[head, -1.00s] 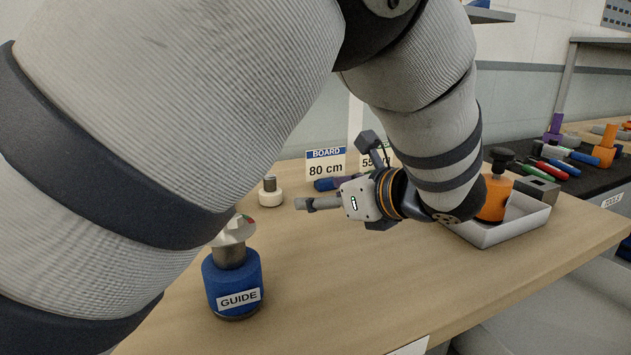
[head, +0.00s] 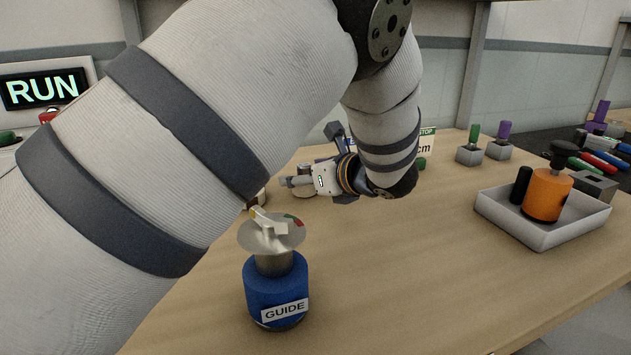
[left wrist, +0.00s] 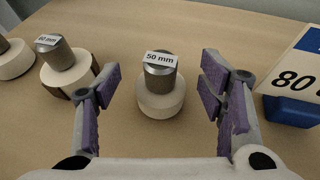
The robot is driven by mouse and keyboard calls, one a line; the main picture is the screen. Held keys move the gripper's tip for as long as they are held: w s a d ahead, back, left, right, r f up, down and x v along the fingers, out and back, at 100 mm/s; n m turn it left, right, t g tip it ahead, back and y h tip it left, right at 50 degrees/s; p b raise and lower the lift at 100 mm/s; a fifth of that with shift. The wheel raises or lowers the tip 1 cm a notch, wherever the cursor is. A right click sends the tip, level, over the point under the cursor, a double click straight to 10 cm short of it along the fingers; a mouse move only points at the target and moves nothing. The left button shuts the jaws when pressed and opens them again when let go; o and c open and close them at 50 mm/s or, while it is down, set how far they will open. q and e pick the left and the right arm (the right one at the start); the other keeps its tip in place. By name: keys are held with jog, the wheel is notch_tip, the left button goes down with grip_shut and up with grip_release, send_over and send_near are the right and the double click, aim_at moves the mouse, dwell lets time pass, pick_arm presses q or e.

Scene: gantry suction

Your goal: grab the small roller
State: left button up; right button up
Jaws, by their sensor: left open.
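In the left wrist view, a roller labelled 50 mm (left wrist: 160,85) stands upright on the table, a grey metal top on a cream base. My left gripper (left wrist: 160,95) is open, its purple-padded fingers on either side of the roller's line, with the roller ahead between them and not gripped. In the head view my left gripper (head: 286,182) points left, low over the table. A cream roller (head: 305,172) shows partly behind its fingers. A larger labelled roller (left wrist: 66,68) stands to the left in the wrist view. My right gripper is out of view.
A blue GUIDE post (head: 275,290) with a metal disc stands in front. A white tray (head: 540,238) holding an orange-bodied item (head: 548,195) is at right. A blue-based 80 sign (left wrist: 292,110) stands right of the left gripper. The table's middle is clear.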

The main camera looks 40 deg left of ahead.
pick_arm(q)
jog(key=shift+w+a+f, duration=0.15)
jog(key=shift+a+f, duration=0.1)
jog(key=shift+a, duration=0.25)
jog(key=c, duration=1.3)
jog(key=shift+c, duration=0.2)
jog(key=shift+r, duration=0.1)
